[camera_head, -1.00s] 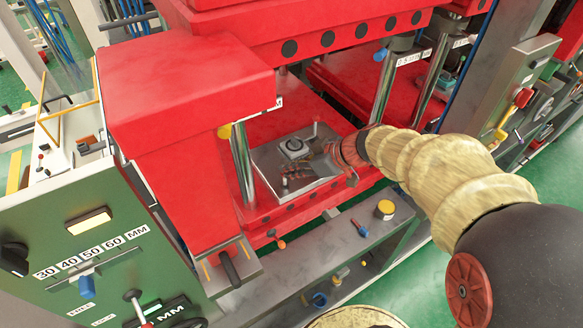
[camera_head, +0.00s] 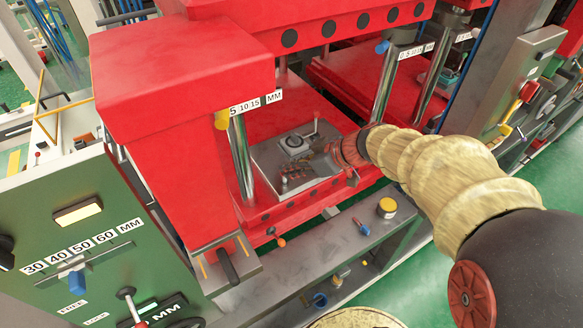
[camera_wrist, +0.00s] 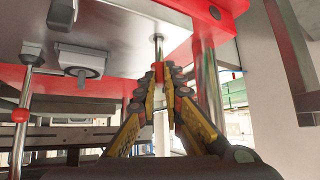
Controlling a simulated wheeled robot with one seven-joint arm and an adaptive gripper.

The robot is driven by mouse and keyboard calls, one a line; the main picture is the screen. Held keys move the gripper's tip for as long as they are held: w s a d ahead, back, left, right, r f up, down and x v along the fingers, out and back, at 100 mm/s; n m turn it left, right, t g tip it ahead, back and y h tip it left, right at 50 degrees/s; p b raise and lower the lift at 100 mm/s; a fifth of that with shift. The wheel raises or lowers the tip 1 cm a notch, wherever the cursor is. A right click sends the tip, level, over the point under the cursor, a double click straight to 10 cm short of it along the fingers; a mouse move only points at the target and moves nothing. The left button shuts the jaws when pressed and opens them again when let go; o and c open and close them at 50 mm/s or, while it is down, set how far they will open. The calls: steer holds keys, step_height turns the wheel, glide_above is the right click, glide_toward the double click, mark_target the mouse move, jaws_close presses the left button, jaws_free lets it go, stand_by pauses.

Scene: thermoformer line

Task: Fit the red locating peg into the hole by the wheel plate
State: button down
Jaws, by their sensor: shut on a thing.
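In the wrist view my gripper (camera_wrist: 166,68) has its yellow-and-black fingers closed on the red peg (camera_wrist: 158,73). A thin metal shaft (camera_wrist: 158,48) runs from the fingertips to the plate, which shows along the top of this view. Whether the shaft is in a hole or only touches the plate cannot be told. In the head view my gripper (camera_head: 328,158) is low over the right side of the grey metal plate (camera_head: 268,158) and hides the peg. The wheel plate, a square block with a round centre (camera_head: 294,145), is just left of my gripper; it also shows in the wrist view (camera_wrist: 82,62).
A thin upright rod with a knob (camera_head: 315,128) stands behind my gripper; its red ball (camera_wrist: 20,115) shows in the wrist view. Chrome columns (camera_head: 241,160) and the red press head (camera_head: 330,30) enclose the space. A bench with a yellow button (camera_head: 387,207) is in front.

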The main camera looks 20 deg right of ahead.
mark_target(292, 186)
steer(key=shift+f+b, duration=2.15)
steer(key=shift+b, duration=0.9)
steer(key=c, duration=1.8)
jaws_free()
steer(key=shift+c, duration=0.2)
steer(key=shift+r, duration=0.1)
steer(key=v, duration=1.2)
steer(key=shift+o, duration=0.6)
steer(key=shift+s, duration=0.1)
steer(key=o, duration=1.3)
